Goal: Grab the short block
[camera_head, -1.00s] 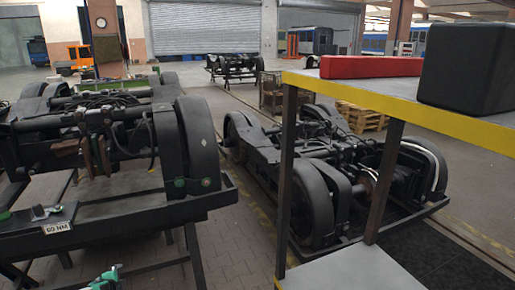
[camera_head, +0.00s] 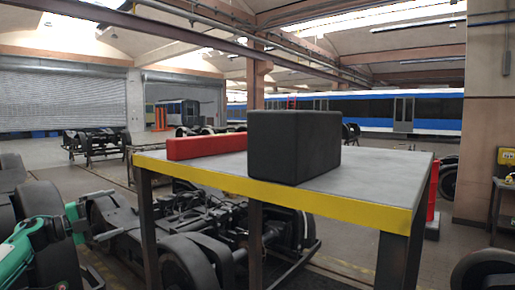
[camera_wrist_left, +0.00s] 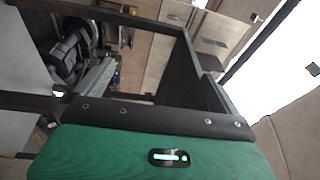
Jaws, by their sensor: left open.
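A black, chunky block (camera_head: 294,147) stands on the grey table top with the yellow front edge (camera_head: 300,196), close to that edge. A longer, flatter red block (camera_head: 206,145) lies behind it to the left on the same table. My left gripper (camera_head: 112,214) is in the head view at the lower left, below table-top height and left of the table. It is open and apart from both blocks. In the left wrist view, its green housing (camera_wrist_left: 150,155) fills the bottom, and neither block can be made out. My right gripper is not in view.
The table's dark front leg (camera_head: 148,225) stands just right of my left gripper. A tram bogie (camera_head: 200,225) sits under and behind the table. Another dark wheel (camera_head: 485,270) is at the lower right. The table top right of the black block is clear.

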